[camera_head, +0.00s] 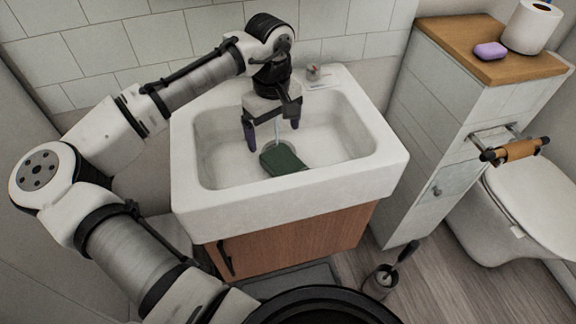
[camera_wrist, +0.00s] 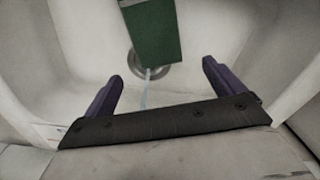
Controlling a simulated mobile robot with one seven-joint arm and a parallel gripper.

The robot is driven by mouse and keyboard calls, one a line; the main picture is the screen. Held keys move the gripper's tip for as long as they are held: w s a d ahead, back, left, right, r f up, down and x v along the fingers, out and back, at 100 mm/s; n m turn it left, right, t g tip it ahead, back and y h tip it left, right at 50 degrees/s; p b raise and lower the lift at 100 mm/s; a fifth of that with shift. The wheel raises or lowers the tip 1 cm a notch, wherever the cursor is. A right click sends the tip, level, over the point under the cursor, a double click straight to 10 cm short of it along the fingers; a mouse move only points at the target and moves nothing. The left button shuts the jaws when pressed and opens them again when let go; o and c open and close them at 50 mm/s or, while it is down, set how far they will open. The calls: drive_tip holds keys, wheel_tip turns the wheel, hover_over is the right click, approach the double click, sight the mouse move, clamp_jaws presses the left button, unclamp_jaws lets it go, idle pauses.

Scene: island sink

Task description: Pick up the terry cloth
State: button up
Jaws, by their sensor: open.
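The terry cloth is a small dark green folded block (camera_head: 283,161) lying on the basin floor of the white sink (camera_head: 240,200). In the wrist view the green cloth (camera_wrist: 154,32) shows at the top middle, partly cut off by the frame edge, beside the round drain. My gripper (camera_head: 273,138) is inside the basin, with its two dark purple fingers spread apart. In the wrist view my gripper (camera_wrist: 160,80) is open with nothing between the fingers but a thin pale-blue stream of water. The cloth is beyond the fingertips, not between them.
The sink walls surround my gripper. A faucet (camera_head: 316,73) stands at the back rim. A wooden-topped cabinet (camera_head: 450,45) with purple soap (camera_head: 490,51) and a paper roll (camera_head: 532,25) stands to the right, near a toilet (camera_head: 530,200). A brush holder (camera_head: 381,282) is on the floor.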

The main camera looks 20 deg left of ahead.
sight(277, 153)
drive_tip(key=shift+d+f, duration=0.15)
drive_tip(key=shift+f, duration=3.4)
drive_tip(key=c, duration=1.1)
drive_tip(key=shift+c, duration=0.3)
wheel_tip(277, 153, up, 28)
drive_tip(key=p, duration=0.1)
